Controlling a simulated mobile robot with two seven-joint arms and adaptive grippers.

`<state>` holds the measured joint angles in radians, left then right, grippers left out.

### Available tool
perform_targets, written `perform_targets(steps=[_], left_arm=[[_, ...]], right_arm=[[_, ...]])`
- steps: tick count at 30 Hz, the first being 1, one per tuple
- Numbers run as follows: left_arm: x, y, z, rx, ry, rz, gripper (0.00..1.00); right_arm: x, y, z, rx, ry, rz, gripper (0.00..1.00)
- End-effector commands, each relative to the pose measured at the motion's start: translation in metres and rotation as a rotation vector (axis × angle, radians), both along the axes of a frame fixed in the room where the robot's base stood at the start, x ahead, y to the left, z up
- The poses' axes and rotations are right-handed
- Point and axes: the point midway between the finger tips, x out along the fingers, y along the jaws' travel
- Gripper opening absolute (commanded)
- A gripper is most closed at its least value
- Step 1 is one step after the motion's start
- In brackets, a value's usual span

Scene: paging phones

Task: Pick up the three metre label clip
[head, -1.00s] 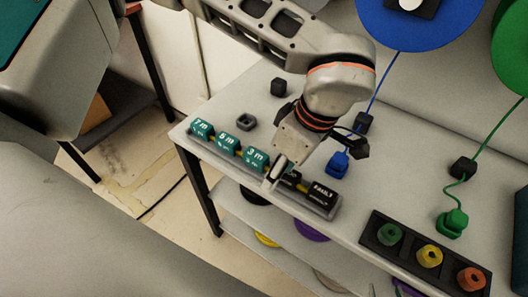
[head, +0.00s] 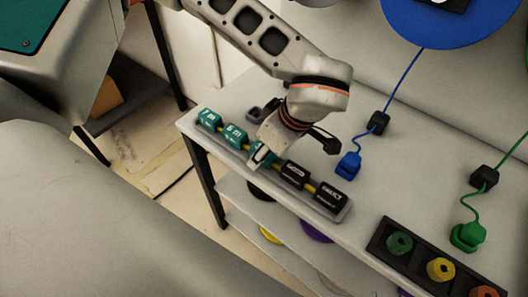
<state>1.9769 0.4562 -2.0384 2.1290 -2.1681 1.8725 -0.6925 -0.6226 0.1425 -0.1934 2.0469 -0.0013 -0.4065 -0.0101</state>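The three metre label clip (head: 270,159) is a small teal block in a grey rail (head: 318,206) along the table's front edge. It sits between the teal "5 m" clip (head: 235,134) and a black clip (head: 294,173). My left gripper (head: 285,150) reaches down over it from the upper left. A pale fingertip lies at the clip and covers part of it, including most of its label. A dark finger part sticks out to the right, apart from the fingertip, so the gripper looks open. Whether it touches the clip is unclear. My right gripper is not in view.
The "7 m" clip (head: 209,119) and a black "FAULT" clip (head: 330,194) share the rail. A blue plug (head: 349,165) on a cord lies close right of the gripper. A black tray (head: 419,262) holds coloured knobs. A green plug (head: 467,236) lies farther right.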

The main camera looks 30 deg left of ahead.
Motion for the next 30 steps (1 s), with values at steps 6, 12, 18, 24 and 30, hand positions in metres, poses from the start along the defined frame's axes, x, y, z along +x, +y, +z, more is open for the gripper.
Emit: perform_targets(steps=[6, 12, 18, 24, 30], left_arm=[[0.000, 0.000, 0.000, 0.000, -0.001, 0.001, 0.39], [0.000, 0.000, 0.000, 0.000, -0.001, 0.001, 0.07], [0.000, 0.000, 0.000, 0.000, -0.001, 0.001, 0.07], [0.001, 0.000, 0.006, 0.000, -0.003, 0.000, 0.07], [0.001, 0.000, 0.030, -0.001, -0.008, 0.001, 0.07]], right_arm=[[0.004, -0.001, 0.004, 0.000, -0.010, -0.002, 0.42], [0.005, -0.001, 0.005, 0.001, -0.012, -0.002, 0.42], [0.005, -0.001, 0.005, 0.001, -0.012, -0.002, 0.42], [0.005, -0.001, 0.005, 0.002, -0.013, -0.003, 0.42], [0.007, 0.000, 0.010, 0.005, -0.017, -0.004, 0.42]])
